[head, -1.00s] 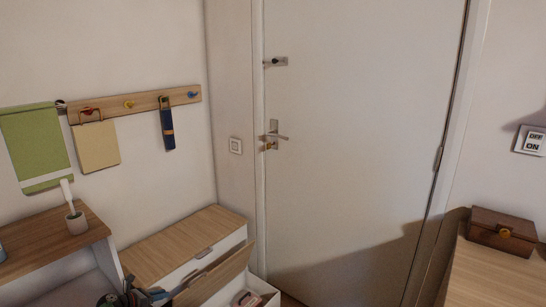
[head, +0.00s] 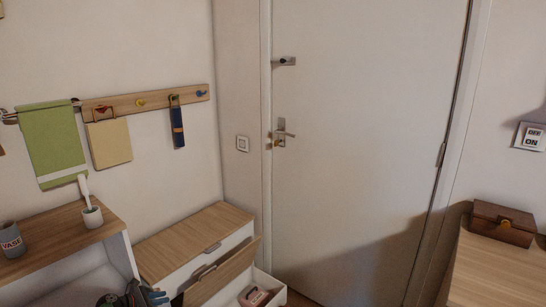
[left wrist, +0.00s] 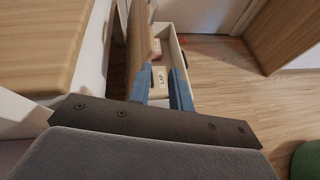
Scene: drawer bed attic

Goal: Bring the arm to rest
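My left gripper (head: 156,297) shows at the bottom edge of the head view, in front of the drawer unit. In the left wrist view its two blue fingers (left wrist: 161,88) stand apart with nothing held between them. The drawer unit has a wooden top (head: 192,240) and a pulled-out drawer (head: 275,287). The drawer's wooden front (head: 222,272) has a handle. A pink object (head: 254,296) lies in the drawer. The fingers appear beside the drawer, and I cannot tell whether they touch it. My right gripper is in no view.
A wooden shelf (head: 60,240) with a vase (head: 11,240) and a brush in a holder (head: 92,216) stands at left. A closed white door (head: 360,150) is behind. A wooden box (head: 503,224) sits on furniture at right. Wood floor (left wrist: 235,85) is clear beside the drawer.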

